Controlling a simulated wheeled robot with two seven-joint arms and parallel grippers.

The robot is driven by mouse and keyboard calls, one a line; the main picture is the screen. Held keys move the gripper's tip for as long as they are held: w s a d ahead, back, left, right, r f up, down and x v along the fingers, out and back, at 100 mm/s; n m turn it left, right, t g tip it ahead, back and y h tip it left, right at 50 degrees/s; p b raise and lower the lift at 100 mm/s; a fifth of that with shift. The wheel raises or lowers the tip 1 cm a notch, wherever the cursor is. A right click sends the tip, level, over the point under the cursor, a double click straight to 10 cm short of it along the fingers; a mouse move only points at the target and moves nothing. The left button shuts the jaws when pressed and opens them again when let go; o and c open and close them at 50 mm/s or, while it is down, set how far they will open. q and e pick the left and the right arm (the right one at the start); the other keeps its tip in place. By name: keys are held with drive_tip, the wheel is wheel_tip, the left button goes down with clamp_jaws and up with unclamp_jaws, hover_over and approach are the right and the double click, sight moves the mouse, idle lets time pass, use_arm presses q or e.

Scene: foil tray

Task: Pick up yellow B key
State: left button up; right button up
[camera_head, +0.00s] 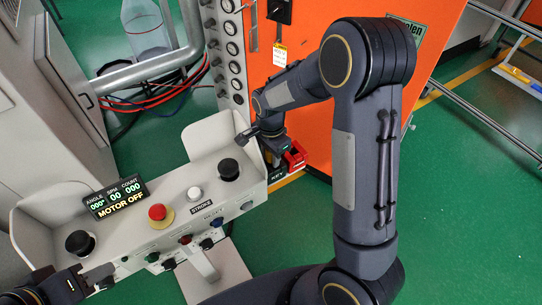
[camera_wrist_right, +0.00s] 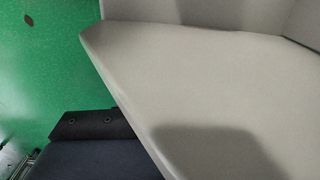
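I cannot make out a yellow B key in either view. A red holder (camera_head: 294,157) above a black label reading KEY (camera_head: 278,177) is at the right end of the grey control console (camera_head: 140,235). My right gripper (camera_head: 247,136) is at the console's right end, close to the red holder; part of it also shows in the right wrist view (camera_wrist_right: 95,125), beside a pale grey surface. Whether its fingers are apart is unclear. My left gripper (camera_head: 92,281) is at the lower left, by the console's front left corner, partly cut off by the frame.
The console carries black knobs (camera_head: 228,169), a red button (camera_head: 157,212) and a MOTOR OFF display (camera_head: 116,198). Several small switches line its front. Green floor (camera_head: 470,210) is clear at right.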

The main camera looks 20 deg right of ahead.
drive_tip(key=c, duration=0.3)
drive_tip(key=shift+c, duration=0.2)
wheel_tip(320, 180, up, 10)
drive_tip(key=shift+r, duration=0.1)
drive_tip(key=shift+r+p, duration=2.45)
drive_tip(key=shift+r, duration=0.25)
drive_tip(key=shift+f, duration=0.2)
